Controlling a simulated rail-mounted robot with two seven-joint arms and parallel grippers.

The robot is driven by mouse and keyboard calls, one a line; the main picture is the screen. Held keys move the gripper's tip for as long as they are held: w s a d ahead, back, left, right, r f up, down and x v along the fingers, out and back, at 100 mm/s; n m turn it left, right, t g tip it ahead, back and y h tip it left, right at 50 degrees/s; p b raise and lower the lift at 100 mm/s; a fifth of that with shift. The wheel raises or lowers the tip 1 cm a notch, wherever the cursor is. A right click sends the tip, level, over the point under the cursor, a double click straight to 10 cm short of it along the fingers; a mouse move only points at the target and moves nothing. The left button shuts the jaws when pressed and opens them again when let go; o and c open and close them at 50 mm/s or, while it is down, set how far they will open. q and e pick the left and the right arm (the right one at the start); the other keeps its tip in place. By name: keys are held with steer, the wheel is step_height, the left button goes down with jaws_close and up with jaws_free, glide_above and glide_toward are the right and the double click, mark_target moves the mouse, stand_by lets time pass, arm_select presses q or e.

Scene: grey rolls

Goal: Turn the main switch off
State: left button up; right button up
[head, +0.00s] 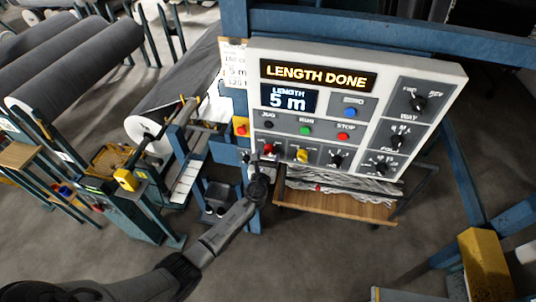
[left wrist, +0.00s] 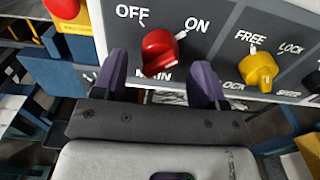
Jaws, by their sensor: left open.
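The main switch is a red rotary knob (left wrist: 160,50) on the grey control panel, with OFF printed at its upper left and ON at its upper right. Its white pointer mark leans toward ON. In the head view the red knob (head: 270,148) sits at the panel's lower left, just above my left gripper (head: 263,168). In the left wrist view my left gripper (left wrist: 162,76) is open, its two purple fingers below and to either side of the knob. I cannot tell whether a finger touches it. My right gripper is not in view.
A yellow knob (left wrist: 258,70) marked FREE and LOCK is right of the red one. The panel's display (head: 318,76) reads LENGTH DONE. A red button on a yellow box (head: 241,128) is left of the panel. Large grey rolls (head: 75,60) lie at the left.

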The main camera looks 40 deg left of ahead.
arm_select(q)
steer(key=shift+x, duration=0.95)
steer(key=c, duration=0.9)
